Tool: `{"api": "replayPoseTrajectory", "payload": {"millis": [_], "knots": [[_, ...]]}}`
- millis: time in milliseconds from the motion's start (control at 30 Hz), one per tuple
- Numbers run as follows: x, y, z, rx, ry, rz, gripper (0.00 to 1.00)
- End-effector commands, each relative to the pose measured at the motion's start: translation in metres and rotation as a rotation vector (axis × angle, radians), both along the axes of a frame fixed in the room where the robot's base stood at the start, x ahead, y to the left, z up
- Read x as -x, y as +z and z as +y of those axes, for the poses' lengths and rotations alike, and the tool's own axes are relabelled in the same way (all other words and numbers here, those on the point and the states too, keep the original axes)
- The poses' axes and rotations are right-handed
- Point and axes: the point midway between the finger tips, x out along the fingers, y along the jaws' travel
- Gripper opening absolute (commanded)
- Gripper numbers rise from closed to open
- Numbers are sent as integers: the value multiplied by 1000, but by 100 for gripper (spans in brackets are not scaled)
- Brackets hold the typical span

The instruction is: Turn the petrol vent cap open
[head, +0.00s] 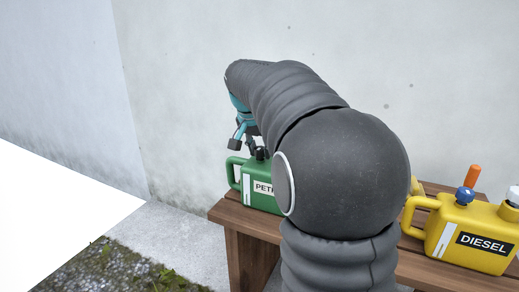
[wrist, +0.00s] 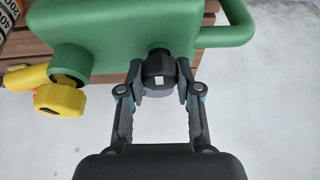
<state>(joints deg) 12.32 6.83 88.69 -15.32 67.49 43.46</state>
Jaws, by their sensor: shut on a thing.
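The green petrol can (head: 235,170) stands on the wooden bench, its label partly hidden behind my arm. In the wrist view the can (wrist: 120,35) fills the top. The small black vent cap (wrist: 158,66) with a pale mark sits on the can, between the two fingertips of my gripper (wrist: 160,75). My gripper is shut on the cap, one finger at each side. In the head view my gripper (head: 247,145) is above the can, and its contact with the cap is too small to make out.
A yellow spout cap (wrist: 60,99) is on the can left of the vent cap. The can's handle (wrist: 228,28) is at the right. A yellow diesel can (head: 470,237) stands at the right of the bench (head: 258,222). A pale wall (head: 440,80) is behind.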

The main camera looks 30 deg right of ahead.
Motion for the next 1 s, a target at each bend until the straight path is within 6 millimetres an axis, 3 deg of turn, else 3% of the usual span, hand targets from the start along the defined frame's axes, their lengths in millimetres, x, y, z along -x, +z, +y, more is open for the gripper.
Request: {"api": "replayPoseTrajectory", "payload": {"millis": [367, 1000], "knots": [[1, 0, -1, 0, 85, 2, 0], [1, 1, -2, -1, 644, 1, 0]]}}
